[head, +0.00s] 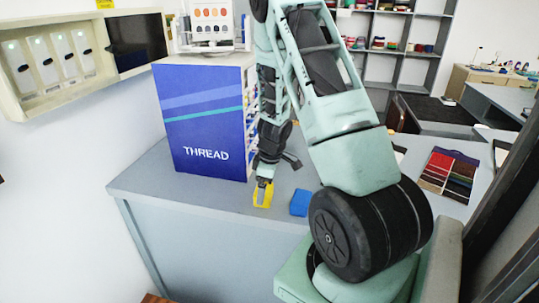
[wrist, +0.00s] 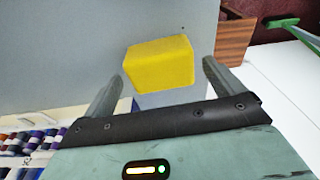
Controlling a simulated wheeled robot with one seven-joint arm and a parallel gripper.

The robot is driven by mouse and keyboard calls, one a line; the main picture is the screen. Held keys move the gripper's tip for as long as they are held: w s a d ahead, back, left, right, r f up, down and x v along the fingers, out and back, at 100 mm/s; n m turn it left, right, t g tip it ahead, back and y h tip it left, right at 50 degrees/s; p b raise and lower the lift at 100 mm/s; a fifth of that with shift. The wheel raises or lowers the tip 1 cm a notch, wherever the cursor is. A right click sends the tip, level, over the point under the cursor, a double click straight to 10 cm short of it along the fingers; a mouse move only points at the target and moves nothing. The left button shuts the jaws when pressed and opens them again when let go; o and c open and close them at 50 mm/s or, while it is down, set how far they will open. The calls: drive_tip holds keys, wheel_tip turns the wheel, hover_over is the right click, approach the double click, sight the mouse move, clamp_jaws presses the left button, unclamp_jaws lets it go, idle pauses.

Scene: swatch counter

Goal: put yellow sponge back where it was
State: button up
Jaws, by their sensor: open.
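The yellow sponge (head: 263,196) is at the front part of the grey counter (head: 150,187) in the head view, just below my gripper (head: 264,183). In the wrist view the yellow sponge (wrist: 160,64) lies ahead of and between the two fingers of my gripper (wrist: 163,72). The fingers are apart, with a gap on each side of the sponge. I cannot tell whether the sponge rests on the counter.
A blue block (head: 300,203) lies on the counter right of the sponge. A purple THREAD cabinet (head: 203,122) stands to the left, close to my arm. A fabric swatch card (head: 448,174) lies farther right. Thread spools (wrist: 30,140) show at the wrist view's lower left.

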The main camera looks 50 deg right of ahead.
sight(271, 190)
wheel_tip(271, 190, up, 16)
drive_tip(key=s+p, duration=0.2)
drive_tip(key=p, duration=0.1)
drive_tip(key=w+a+r+t, duration=0.2)
drive_tip(key=w+a+t, duration=0.1)
drive_tip(key=w+a, duration=0.35)
drive_tip(key=w+a+r+t, duration=0.2)
drive_tip(key=w+a+r, duration=0.1)
drive_tip(key=w+a, duration=0.4)
drive_tip(key=s+a+r+h, duration=0.1)
drive_tip(key=s+a, duration=0.1)
drive_tip(key=a, duration=0.7)
drive_tip(key=s+a+n+g, duration=0.1)
drive_tip(key=s+a+g, duration=0.2)
drive_tip(key=s+a, duration=0.6)
drive_tip(key=s+a+n+g, duration=0.1)
drive_tip(key=s+a+g, duration=0.2)
drive_tip(key=s+a, duration=0.6)
drive_tip(key=s, duration=0.8)
drive_tip(key=shift+s+a+r+n+g+y, duration=0.2)
drive_tip(key=shift+s+a+n+g+y, duration=0.1)
drive_tip(key=shift+n+y, duration=0.1)
